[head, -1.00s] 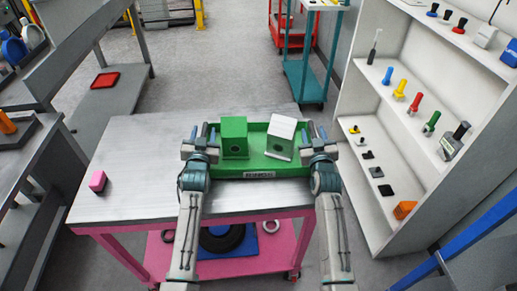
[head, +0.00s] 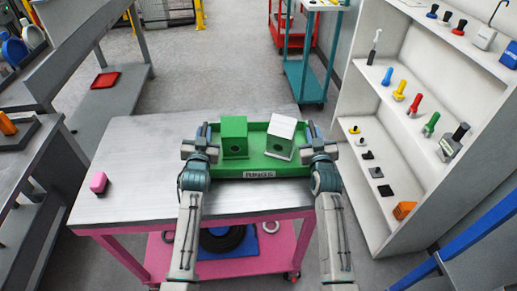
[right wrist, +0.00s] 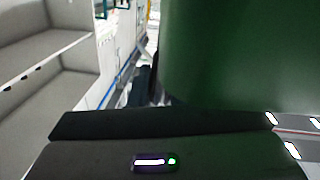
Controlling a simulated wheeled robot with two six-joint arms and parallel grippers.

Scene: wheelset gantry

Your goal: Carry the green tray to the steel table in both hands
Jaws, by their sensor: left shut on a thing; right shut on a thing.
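The green tray (head: 262,165) is over the right part of the steel table (head: 140,150) in the head view, with a label on its front wall. I cannot tell whether it touches the top. My left gripper (head: 209,145) is shut on the tray's left end. My right gripper (head: 311,145) is shut on its right end. In the right wrist view a green surface (right wrist: 235,60) fills the upper right, close to the gripper. The fingertips are mostly hidden.
The table has a pink frame and a lower shelf (head: 190,262) with rings. A white shelf unit (head: 385,215) with tools stands close on the right. A grey bench is on the left.

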